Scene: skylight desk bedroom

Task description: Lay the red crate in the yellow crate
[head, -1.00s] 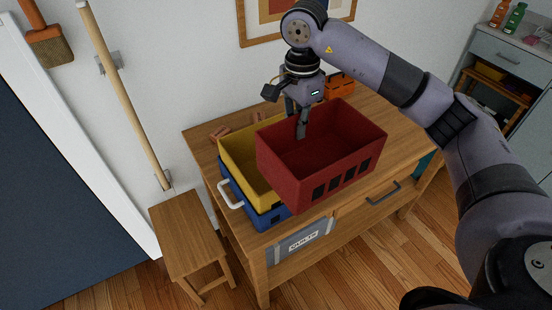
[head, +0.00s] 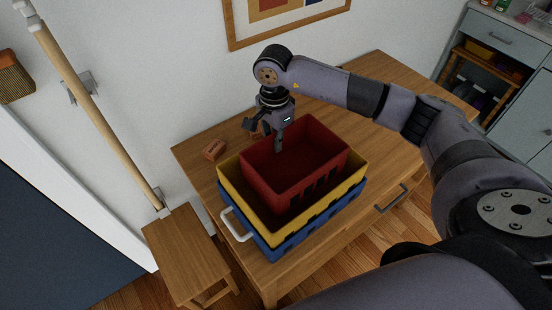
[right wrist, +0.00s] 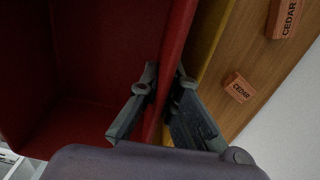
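The red crate (head: 305,170) stands inside the yellow crate (head: 252,208) in the head view, its rim above the yellow rim. A yellow strip of floor and wall shows at its left and front. Whether its base rests on the yellow floor is hidden. The yellow crate sits on a blue crate (head: 284,246) with a white handle. My right gripper (head: 278,146) is at the red crate's back left wall. In the right wrist view its fingers (right wrist: 166,78) straddle the red wall (right wrist: 178,35) and close on it. My left gripper is out of view.
The crates stand on a wooden table (head: 375,120) against the wall. Cedar blocks (right wrist: 239,88) lie behind the crates. A wooden stool (head: 185,250) is at the left of the table. The table's right part looks clear. Grey drawers (head: 505,50) stand at the far right.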

